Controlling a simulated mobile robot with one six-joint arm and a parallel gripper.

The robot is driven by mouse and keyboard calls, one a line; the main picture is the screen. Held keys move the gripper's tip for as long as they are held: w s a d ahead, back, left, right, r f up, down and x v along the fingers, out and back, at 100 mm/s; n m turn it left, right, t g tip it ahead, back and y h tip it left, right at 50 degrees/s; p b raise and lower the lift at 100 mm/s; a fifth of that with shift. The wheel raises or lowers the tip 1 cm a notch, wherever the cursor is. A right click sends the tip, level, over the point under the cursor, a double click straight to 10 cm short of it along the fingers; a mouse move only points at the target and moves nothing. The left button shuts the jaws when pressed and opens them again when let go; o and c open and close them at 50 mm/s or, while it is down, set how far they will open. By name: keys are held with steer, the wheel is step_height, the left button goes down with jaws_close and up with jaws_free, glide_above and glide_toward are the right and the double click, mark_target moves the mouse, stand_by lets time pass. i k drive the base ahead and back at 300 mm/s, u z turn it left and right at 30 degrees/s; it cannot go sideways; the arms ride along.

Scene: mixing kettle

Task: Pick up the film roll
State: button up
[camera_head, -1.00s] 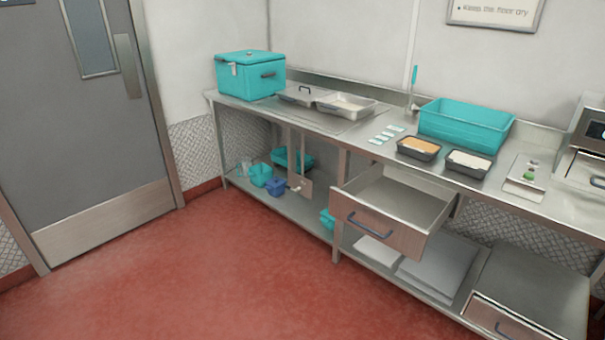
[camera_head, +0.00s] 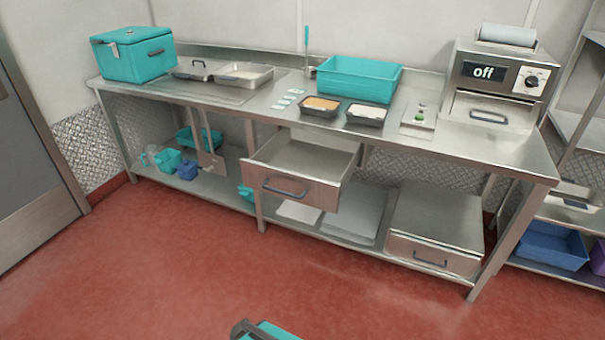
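A pale grey-blue roll (camera_head: 508,36) lies on its side on top of the steel machine (camera_head: 493,104) at the right end of the counter. It looks like the film roll. The machine's display reads "off", with a knob beside it and a handled front below. My gripper is not in view, so I cannot tell whether it is open or shut.
The steel counter (camera_head: 225,94) holds a teal cooler (camera_head: 133,54), a teal bin (camera_head: 360,78) and small food trays. An open drawer (camera_head: 290,187) juts out from below it. A teal object (camera_head: 270,331) shows at the bottom edge. Red floor is clear between.

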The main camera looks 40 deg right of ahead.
mark_target(489, 32)
steer(key=u, duration=0.7)
steer(key=k, duration=0.15)
steer(key=z, duration=3.1)
steer(key=i, duration=0.6)
steer(key=z, duration=0.1)
steer(key=k, duration=0.2)
steer(key=u, duration=0.05)
